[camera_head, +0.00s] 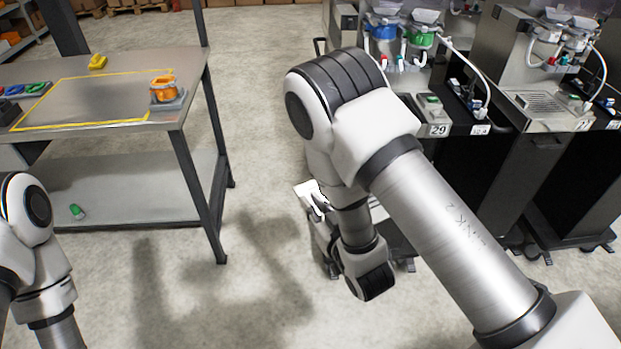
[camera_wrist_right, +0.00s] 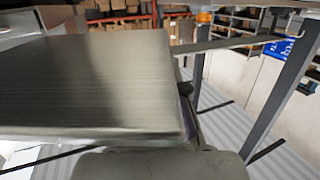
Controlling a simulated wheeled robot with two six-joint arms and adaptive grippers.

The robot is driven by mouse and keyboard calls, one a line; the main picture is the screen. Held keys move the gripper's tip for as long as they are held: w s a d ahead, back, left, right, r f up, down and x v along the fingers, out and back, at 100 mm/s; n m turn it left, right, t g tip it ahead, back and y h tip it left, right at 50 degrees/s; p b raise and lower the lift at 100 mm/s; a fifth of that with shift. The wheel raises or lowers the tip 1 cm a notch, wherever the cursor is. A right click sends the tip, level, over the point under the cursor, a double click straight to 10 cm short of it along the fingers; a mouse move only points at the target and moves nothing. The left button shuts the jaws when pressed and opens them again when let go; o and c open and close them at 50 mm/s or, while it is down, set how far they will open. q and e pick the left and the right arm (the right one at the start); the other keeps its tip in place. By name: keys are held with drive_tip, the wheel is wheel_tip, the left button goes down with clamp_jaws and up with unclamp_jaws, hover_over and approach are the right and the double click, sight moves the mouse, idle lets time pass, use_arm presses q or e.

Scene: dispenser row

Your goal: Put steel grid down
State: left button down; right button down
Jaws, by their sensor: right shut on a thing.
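My right arm reaches down in front of the dispensers in the head view. Its gripper (camera_head: 318,218) is low over the floor, partly hidden by the wrist. In the right wrist view a flat brushed-steel piece with rounded corners (camera_wrist_right: 90,85) fills the left and middle, very close to the camera. I take it as the steel grid, held in the shut right gripper; its slots cannot be made out. A small bright white patch shows by the gripper in the head view. My left arm is at the lower left, its gripper out of view.
A steel table (camera_head: 185,63) with a yellow taped outline stands at the left. It bears an orange object (camera_head: 163,88) and a yellow one (camera_head: 97,62). A green item (camera_head: 77,211) lies on its lower shelf. Dispensers (camera_head: 493,75) stand at the right. Open floor lies between.

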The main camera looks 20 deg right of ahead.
drive_tip(key=s+a+r+n+g+y, duration=0.35)
drive_tip(key=s+a+n+y, duration=0.35)
drive_tip(key=a, duration=0.4)
use_arm(q)
drive_tip(key=c, duration=1.4)
unclamp_jaws()
drive_tip(key=shift+c, duration=0.2)
drive_tip(key=shift+o, duration=1.2)
drive_tip(key=w+d+r+m+t+h, duration=0.2)
drive_tip(key=w+d+m+t+h, duration=0.15)
drive_tip(key=w+m, duration=0.5)
drive_tip(key=w+d+r+m+t+h, duration=0.25)
drive_tip(key=w+d+m+t, duration=0.2)
drive_tip(key=w+m, duration=0.4)
drive_tip(key=w+d+r+m+t+h, duration=0.2)
drive_tip(key=w+d+r+m+h, duration=0.15)
drive_tip(key=r+m, duration=0.3)
drive_tip(key=w+d+r+m+t+h, duration=0.1)
drive_tip(key=w+d+r+m+h, duration=0.3)
drive_tip(key=r, duration=0.4)
drive_tip(key=w+d+m, duration=0.1)
drive_tip(key=w+d, duration=0.7)
drive_tip(key=shift+d, duration=0.2)
clamp_jaws()
use_arm(e)
drive_tip(key=w+a+f+n+g+y, duration=0.3)
drive_tip(key=w+a+f+g+y, duration=0.1)
drive_tip(key=g+y, duration=0.1)
drive_tip(key=shift+w+f+n, duration=0.2)
drive_tip(key=shift+n, duration=0.2)
